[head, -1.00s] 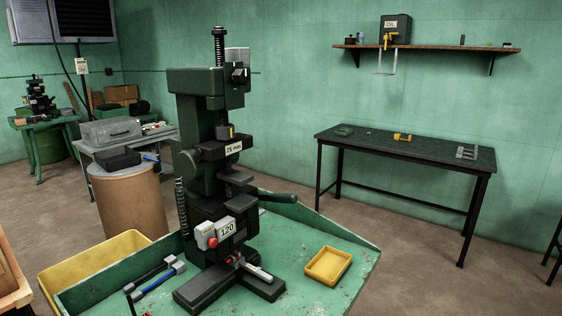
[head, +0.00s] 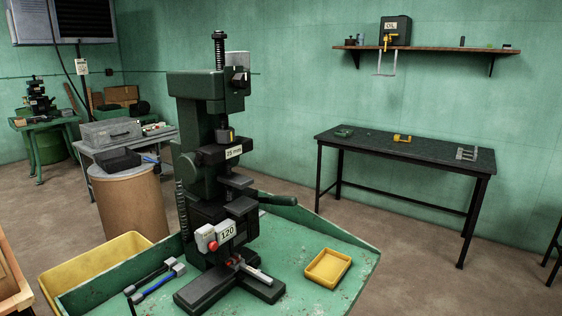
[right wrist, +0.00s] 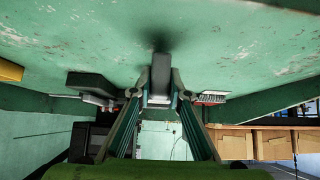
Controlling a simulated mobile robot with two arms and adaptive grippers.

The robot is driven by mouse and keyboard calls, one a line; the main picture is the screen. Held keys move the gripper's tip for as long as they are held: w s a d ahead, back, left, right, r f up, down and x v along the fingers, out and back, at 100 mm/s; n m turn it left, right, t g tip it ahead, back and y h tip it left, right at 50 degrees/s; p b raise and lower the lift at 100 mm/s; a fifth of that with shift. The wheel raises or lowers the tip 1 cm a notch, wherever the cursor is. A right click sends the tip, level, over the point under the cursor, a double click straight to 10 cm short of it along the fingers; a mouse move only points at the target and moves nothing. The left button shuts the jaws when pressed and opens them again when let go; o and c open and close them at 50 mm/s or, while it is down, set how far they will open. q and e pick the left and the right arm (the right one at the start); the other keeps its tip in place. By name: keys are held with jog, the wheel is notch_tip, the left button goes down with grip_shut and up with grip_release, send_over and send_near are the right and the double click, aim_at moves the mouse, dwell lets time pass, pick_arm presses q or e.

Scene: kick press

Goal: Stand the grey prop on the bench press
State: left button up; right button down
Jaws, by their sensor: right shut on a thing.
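The dark green bench press (head: 205,150) stands on a green bench, with a "25 mm" tag on its upper part and a "120" tag lower down. In the right wrist view, my right gripper (right wrist: 161,96) is shut on a grey block, which looks like the grey prop (right wrist: 161,68). The block's far end is close to a green surface and a dark shadow lies there; I cannot tell whether they touch. Neither gripper shows in the head view. My left gripper is not in view.
A yellow tray (head: 328,268) sits on the green bench right of the press. A blue-handled tool (head: 155,283) lies left of it. A yellow bin (head: 95,262) is beside the bench. A dark table (head: 440,152) stands behind, holding a yellow piece (head: 402,138).

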jog(key=shift+r+p, duration=1.45)
jog(key=shift+r, duration=0.55)
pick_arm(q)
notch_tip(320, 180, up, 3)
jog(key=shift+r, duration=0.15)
pick_arm(e)
jog(key=shift+w, duration=0.1)
